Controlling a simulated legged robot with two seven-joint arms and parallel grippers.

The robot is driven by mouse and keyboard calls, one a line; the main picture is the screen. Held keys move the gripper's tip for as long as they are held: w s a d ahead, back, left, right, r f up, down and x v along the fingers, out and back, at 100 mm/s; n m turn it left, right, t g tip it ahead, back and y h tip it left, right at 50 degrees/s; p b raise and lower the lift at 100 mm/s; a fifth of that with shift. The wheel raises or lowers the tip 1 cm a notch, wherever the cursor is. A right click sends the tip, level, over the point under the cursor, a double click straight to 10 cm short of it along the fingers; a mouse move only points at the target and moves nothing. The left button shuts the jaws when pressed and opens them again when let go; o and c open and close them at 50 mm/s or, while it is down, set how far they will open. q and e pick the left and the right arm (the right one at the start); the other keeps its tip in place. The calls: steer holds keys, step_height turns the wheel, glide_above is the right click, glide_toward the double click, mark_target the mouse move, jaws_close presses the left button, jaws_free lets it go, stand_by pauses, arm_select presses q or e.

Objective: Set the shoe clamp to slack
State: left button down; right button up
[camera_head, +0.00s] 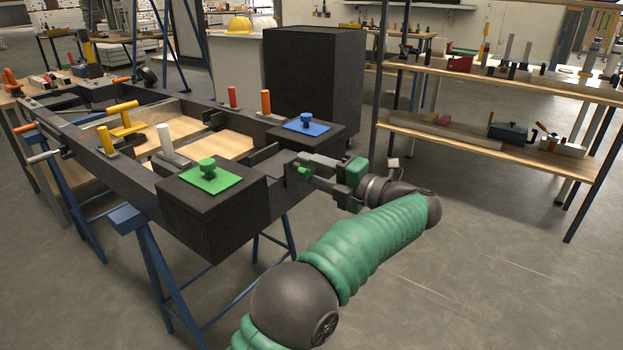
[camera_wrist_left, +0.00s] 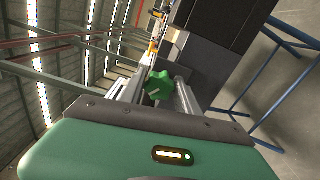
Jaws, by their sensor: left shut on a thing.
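The container frame (camera_head: 95,160) is a dark beam structure on blue trestles. A green star-shaped knob (camera_wrist_left: 158,86), which I take for the shoe clamp's, sits between my left gripper's fingers in the left wrist view. In the head view a small green knob (camera_head: 304,171) shows at the fingertips, beside the frame's near right end. My left gripper (camera_head: 306,169) is shut on it, with the arm reaching in from below. The rest of the clamp is hidden by the gripper and the dark corner blocks. My right gripper is not in view.
A green plate with a green knob (camera_head: 208,168) tops the near corner block; a blue plate with a blue knob (camera_head: 306,120) tops the other. A black cabinet (camera_head: 315,85) stands behind. A wooden shelf (camera_head: 480,145) is at the right. The floor at lower right is clear.

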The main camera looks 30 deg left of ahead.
arm_select(q)
steer(key=n+b, duration=0.1)
steer(key=n, duration=0.1)
steer(key=n+b, duration=0.2)
steer(key=shift+f, duration=0.3)
steer(key=shift+r+n+b, duration=0.15)
steer(key=shift+n+b, duration=0.9)
steer(key=shift+n, duration=0.25)
steer(key=c, duration=0.9)
jaws_free()
steer(key=shift+r, duration=0.1)
